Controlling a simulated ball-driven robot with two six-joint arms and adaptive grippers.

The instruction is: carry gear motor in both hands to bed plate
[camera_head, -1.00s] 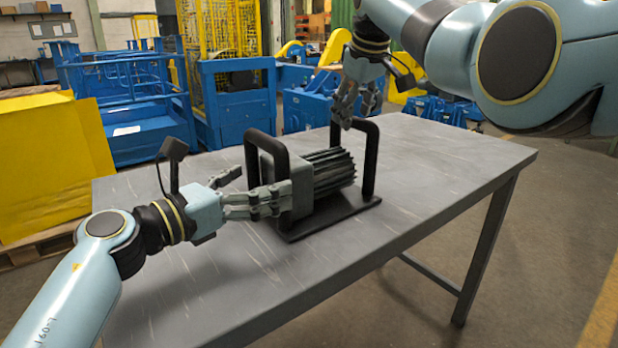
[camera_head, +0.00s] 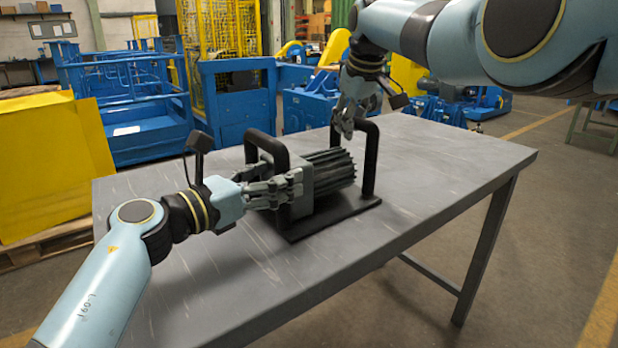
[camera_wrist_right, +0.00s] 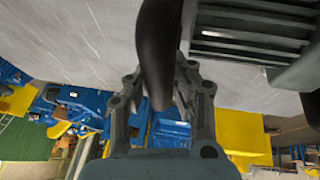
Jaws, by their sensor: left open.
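The gear motor (camera_head: 328,172) is a dark ribbed body with a grey end block on a black base plate, upright on the grey table. A black loop handle stands at each end. My left gripper (camera_head: 292,187) is open, its fingers at the near post of the left handle (camera_head: 266,143); exact contact is unclear. My right gripper (camera_head: 345,133) comes from above to the top of the right handle (camera_head: 370,160). In the right wrist view, the handle (camera_wrist_right: 156,60) lies between its fingers, which look open. I cannot pick out a bed plate.
The table (camera_head: 440,165) has free room to the right of the motor and in front of it. Behind it stand blue machines (camera_head: 238,105) and a yellow cage (camera_head: 222,30). A yellow box (camera_head: 50,165) on a pallet stands at the left.

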